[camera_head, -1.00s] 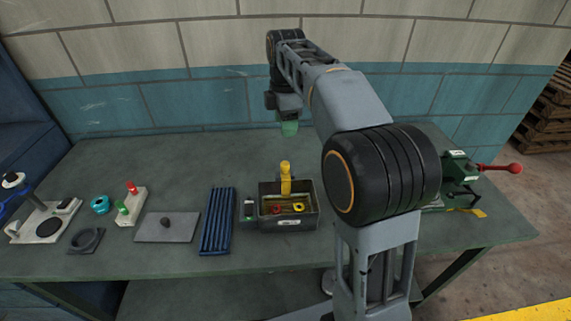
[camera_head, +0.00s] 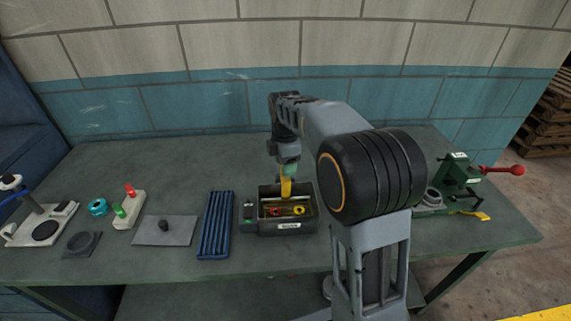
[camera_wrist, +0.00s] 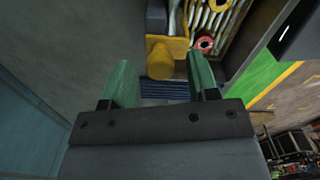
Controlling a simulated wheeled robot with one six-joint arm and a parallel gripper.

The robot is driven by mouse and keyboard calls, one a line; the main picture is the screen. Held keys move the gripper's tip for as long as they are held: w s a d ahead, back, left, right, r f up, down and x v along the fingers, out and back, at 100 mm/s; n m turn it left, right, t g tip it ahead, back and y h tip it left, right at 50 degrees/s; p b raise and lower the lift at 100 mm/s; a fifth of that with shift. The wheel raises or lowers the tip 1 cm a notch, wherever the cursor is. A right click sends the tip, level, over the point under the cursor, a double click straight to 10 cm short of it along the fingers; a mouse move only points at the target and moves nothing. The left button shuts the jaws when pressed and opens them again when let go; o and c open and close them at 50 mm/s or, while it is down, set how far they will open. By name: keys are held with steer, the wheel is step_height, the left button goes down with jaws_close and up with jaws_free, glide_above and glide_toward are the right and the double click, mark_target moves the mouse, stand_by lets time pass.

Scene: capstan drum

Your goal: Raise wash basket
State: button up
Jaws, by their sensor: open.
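The wash basket, with its upright yellow handle (camera_head: 286,187), sits inside a grey open wash tank (camera_head: 290,228) with a white label on its front. Red and yellow ring-shaped parts lie in the basket. My gripper (camera_head: 289,166) is just above the handle's top, pointing down, its fingers partly hidden by my arm. In the wrist view, the two green fingers of my gripper (camera_wrist: 160,75) are apart, with the round end of the yellow handle (camera_wrist: 159,60) showing between and just beyond their tips. Contact with the handle cannot be seen.
A small control box (camera_head: 248,212) adjoins the tank's left side. Further left are a blue ribbed tray (camera_head: 216,225), a grey plate with a black knob (camera_head: 164,230) and a red-and-green button block (camera_head: 128,210). A green machine with a red-knobbed lever (camera_head: 459,173) stands at right.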

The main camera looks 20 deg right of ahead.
steer(key=shift+f, duration=0.15)
steer(key=shift+c, duration=0.5)
jaws_close()
